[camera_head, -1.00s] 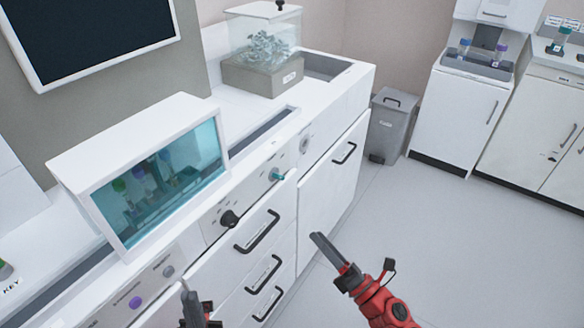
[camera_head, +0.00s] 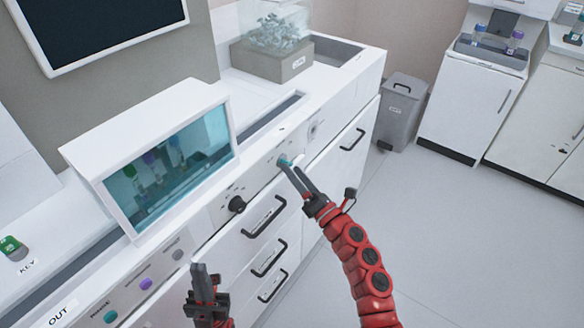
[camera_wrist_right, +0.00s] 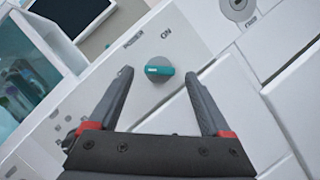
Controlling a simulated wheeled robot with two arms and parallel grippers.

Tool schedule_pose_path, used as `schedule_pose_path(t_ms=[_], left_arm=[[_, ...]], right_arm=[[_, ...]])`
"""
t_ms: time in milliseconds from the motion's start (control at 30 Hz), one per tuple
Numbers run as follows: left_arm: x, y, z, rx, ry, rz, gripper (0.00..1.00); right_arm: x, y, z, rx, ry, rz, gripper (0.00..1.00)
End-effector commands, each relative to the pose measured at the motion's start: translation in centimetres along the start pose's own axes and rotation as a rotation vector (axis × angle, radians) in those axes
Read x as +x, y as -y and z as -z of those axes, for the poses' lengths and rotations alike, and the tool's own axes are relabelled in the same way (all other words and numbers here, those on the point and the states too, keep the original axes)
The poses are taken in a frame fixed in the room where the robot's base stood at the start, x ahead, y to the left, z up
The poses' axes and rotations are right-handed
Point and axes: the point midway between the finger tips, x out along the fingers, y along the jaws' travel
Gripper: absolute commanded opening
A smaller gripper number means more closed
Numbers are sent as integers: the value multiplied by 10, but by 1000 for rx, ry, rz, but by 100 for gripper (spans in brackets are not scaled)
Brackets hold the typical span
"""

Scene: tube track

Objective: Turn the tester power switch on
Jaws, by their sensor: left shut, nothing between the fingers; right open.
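The tester power switch is a small round knob with a teal handle (camera_wrist_right: 159,71) on the white front panel, near the lettering "ON". In the wrist view its handle lies roughly level across the picture. In the head view the teal knob (camera_head: 284,161) shows at the tip of my right gripper (camera_head: 292,168). My right gripper is open, and its fingers stand on either side of the knob in the wrist view; I cannot tell whether they touch it. My left gripper (camera_head: 199,272) is shut and empty in front of the lower left panel.
A glass-fronted tester box (camera_head: 150,115) stands on the counter. A keyhole plate (camera_wrist_right: 239,4) is at upper right. A grey bin (camera_head: 402,108) stands on open floor.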

Motion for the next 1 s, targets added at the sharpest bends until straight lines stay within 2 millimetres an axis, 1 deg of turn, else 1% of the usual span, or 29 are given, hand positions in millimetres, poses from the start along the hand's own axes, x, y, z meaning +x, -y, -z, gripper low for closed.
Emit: schedule_pose_path(t_ms=[33,133,433,467,500,567,600,767,900,933,1000], left_arm=[[1,0,0,0,0,0,0],[1,0,0,0,0,0,0],[1,0,0,0,0,0,0],[1,0,0,0,0,0,0],[1,0,0,0,0,0,0],[1,0,0,0,0,0,0],[1,0,0,0,0,0,0],[1,0,0,0,0,0,0],[1,0,0,0,0,0,0],[1,0,0,0,0,0,0],[2,0,0,0,0,0,0]], right_arm=[[6,-1,-1,-1,0,-1,82],[13,0,0,1,0,-1,82],[16,0,0,1,-1,-1,82],[16,0,0,1,-1,-1,81],[16,0,0,1,-1,-1,74],[16,0,0,1,-1,-1,63],[16,0,0,1,-1,-1,56],[15,0,0,1,-1,-1,27],[15,0,0,1,-1,0,2],[15,0,0,1,-1,0,0],[15,0,0,2,-1,0,0]])
